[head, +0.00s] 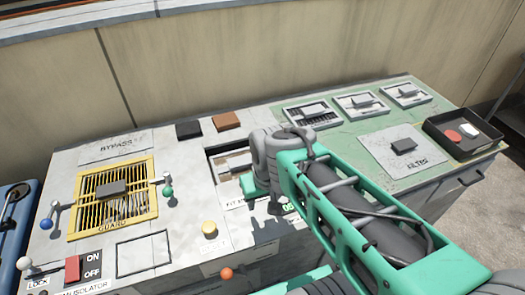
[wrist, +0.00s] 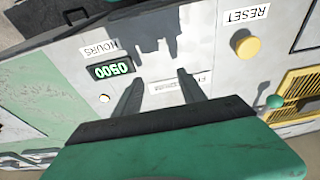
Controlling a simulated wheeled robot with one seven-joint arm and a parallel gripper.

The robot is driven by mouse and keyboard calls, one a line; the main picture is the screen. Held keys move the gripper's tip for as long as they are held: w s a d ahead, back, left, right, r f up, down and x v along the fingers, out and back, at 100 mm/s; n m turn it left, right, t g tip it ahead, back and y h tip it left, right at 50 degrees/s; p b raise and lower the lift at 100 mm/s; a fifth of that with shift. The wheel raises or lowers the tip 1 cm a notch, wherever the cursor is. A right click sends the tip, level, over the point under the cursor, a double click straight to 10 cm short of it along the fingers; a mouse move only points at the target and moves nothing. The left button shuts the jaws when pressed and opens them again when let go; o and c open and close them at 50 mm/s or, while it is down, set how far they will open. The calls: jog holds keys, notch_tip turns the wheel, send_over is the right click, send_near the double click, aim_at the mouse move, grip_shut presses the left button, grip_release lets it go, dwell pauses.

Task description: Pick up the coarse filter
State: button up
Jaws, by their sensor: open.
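Three framed filters with grey handles lie in a row on the green right part of the cabinet top in the head view. The left filter (head: 312,112) has dark, wide slots; the middle filter (head: 361,102) and right filter (head: 407,93) look paler and finer. No readable label shows which is the coarse one. My gripper (wrist: 160,84) is open and empty in the wrist view, above the pale panel by a small label, its shadow on the panel. The filters are to the right of and behind it in the head view.
A recess (head: 230,162) with a grey-handled piece is partly hidden by my arm. A yellow guard grille (head: 112,200) with levers stands left. A dark tray (head: 463,134) with red and white pieces and a FILTER lid (head: 403,158) are right. A wall runs behind.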

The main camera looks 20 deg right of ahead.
aim_at(241, 160)
jog(key=shift+o, duration=1.4)
jog(key=shift+t, duration=0.4)
jog(key=w+p, duration=0.1)
jog(key=w, duration=0.2)
jog(key=w+r+p, duration=0.1)
jog(key=w, duration=0.7)
jog(key=shift+a+r+p, duration=0.25)
jog(key=shift+r+p, duration=0.05)
jog(key=shift+p, duration=0.1)
jog(key=o, duration=0.3)
jog(key=shift+t, duration=0.4)
jog(key=w, duration=0.2)
jog(key=w+f+p, duration=0.1)
jog(key=w, duration=0.4)
jog(key=shift+d+f, duration=0.1)
jog(key=shift+f, duration=0.25)
jog(key=o, duration=0.5)
jog(key=x, duration=0.8)
jog(key=shift+w+d, duration=0.25)
jog(key=shift+w, duration=0.2)
jog(key=shift+c, duration=0.5)
jog(key=shift+r, duration=0.1)
jog(key=c, duration=1.4)
